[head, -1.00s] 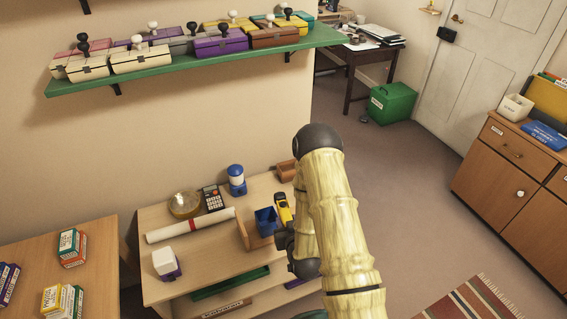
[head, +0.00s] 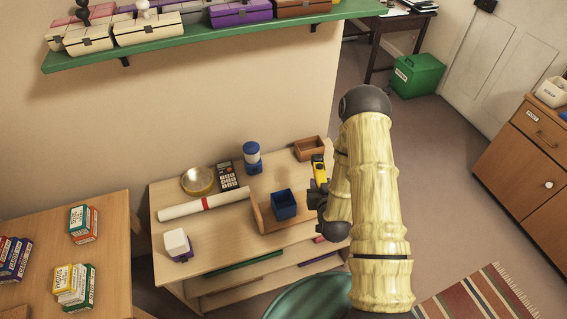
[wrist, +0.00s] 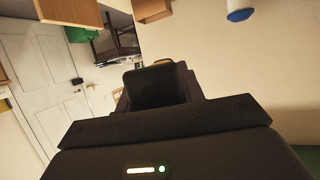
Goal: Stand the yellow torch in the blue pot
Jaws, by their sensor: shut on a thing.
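The yellow torch (head: 319,168) has dark parts and shows just right of the pot and farther up the picture. My gripper (head: 318,190) is shut on the torch, which is apart from the pot and looks roughly upright. My arm hides part of the gripper. In the wrist view my dark gripper (wrist: 160,85) fills the lower middle, and the torch cannot be made out clearly there.
A green shelf (head: 200,38) hangs above.

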